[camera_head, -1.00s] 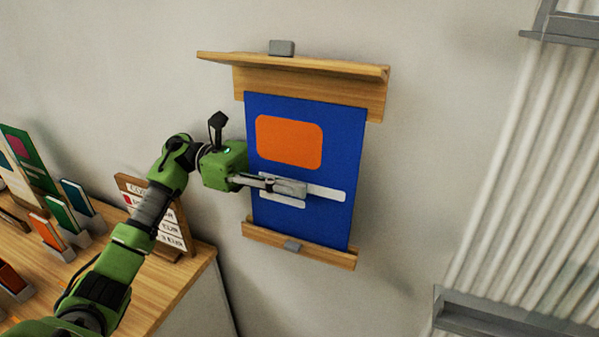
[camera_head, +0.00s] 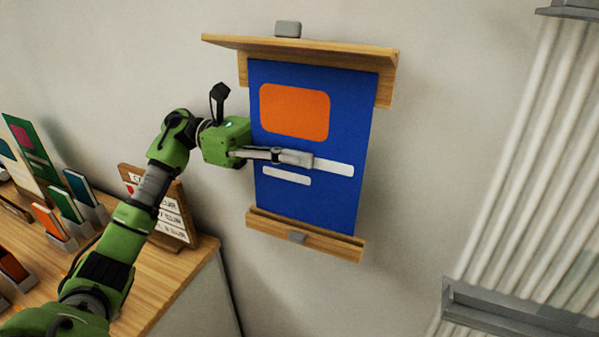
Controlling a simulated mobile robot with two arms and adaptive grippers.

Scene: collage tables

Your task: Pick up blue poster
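The blue poster (camera_head: 315,205), with an orange block and white bars, stands upright at a wooden wall holder (camera_head: 300,43). Its top overlaps the holder's upper board, and its lower edge is at the bottom rail (camera_head: 320,239). My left gripper (camera_head: 295,157) reaches in from the left, across the poster's left edge. One finger lies flat over the front of the poster; the other is hidden, apparently behind it. The gripper looks shut on the poster. My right gripper is out of view.
A wooden table (camera_head: 155,290) at left holds several small cards in stands and a menu sign (camera_head: 160,205). A radiator (camera_head: 530,170) with a grey lower rail (camera_head: 510,310) is at right. The wall between is bare.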

